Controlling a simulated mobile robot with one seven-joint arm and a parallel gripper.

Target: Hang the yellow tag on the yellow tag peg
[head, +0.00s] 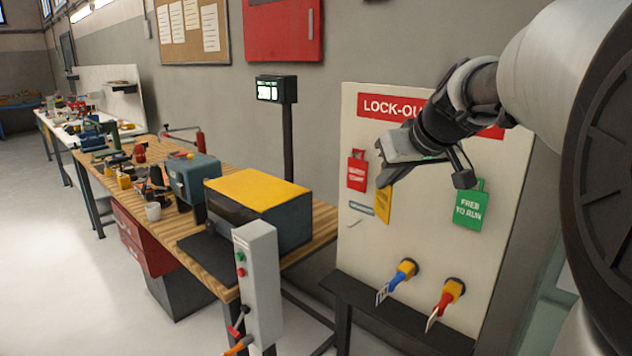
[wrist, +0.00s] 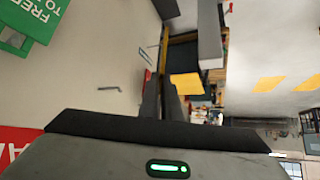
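The yellow tag (head: 384,206) hangs at my gripper's fingertips, in front of the pale lock-out board. In the wrist view the yellow tag (wrist: 164,42) shows almost edge-on, between the tips of the two dark fingers. My gripper (head: 387,181) is shut on it; the fingers (wrist: 161,82) lie close together. A small thin peg (head: 355,221) sticks out of the board under a small label, left of the tag and slightly lower. It looks bare. A bent grey peg (wrist: 109,88) also shows in the wrist view, apart from the tag. The label is too small to read.
A red tag (head: 357,171) hangs on the board left of my gripper, and a green "FREE TO RUN" tag (head: 470,206) hangs to the right. Blue-yellow and red-yellow handles (head: 403,272) (head: 447,298) stick out below. A workbench (head: 325,222) stands left of the board.

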